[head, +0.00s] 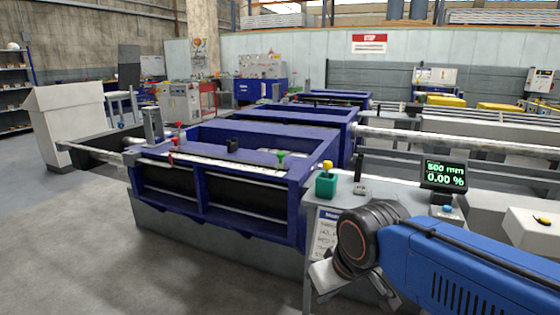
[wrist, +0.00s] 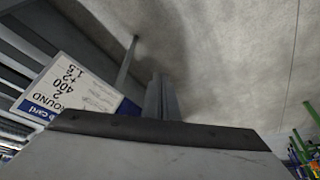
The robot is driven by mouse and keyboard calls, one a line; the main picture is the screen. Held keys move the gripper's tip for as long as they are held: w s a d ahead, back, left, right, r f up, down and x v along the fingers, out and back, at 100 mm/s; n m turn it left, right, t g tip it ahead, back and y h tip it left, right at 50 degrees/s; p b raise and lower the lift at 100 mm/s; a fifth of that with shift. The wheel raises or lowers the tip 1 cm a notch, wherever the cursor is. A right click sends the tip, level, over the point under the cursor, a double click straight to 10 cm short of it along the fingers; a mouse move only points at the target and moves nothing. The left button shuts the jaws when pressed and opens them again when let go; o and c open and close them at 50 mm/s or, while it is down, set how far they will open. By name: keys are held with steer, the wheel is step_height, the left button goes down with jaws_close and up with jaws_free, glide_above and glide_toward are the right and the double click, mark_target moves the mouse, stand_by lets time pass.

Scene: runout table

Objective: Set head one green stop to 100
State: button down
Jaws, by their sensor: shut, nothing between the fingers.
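The nearest blue runout table (head: 313,165) carries a pale scale strip (head: 215,162) along its front rail. A green-topped stop (head: 281,156) stands near the strip's right end. Red-topped stops (head: 178,126) stand near its left end. Scale numbers are too small to read. My gripper is low at the right of the table in the head view, mostly hidden by my arm. In the wrist view my gripper (wrist: 161,97) shows its fingers together and empty, over bare concrete floor, away from the green stop.
A display (head: 443,173) reads "500 mm" and "0.00 %". The floor (head: 90,245) at left is clear.

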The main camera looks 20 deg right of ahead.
steer(key=c, duration=2)
jaws_free()
steer(key=shift+w, duration=0.1)
steer(key=o, duration=0.6)
steer(key=w+d+r+t+h, duration=0.1)
steer(key=w+d+r+t, duration=0.1)
steer(key=w, duration=0.6)
steer(key=w+d+r+m+t, duration=0.1)
steer(key=w+d, duration=0.3)
steer(key=w, duration=0.5)
steer(key=shift+w+d+r+t+h, duration=0.2)
steer(key=shift+r+t+h, duration=0.2)
steer(key=shift+r+t, duration=0.4)
steer(key=t+y, duration=0.1)
steer(key=t, duration=0.8)
glide_toward(282, 155)
steer(key=shift+n, duration=0.3)
steer(key=w, duration=1.1)
steer(key=shift+w+d+r, duration=0.2)
steer(key=shift+w+d, duration=0.05)
steer(key=shift+w, duration=0.05)
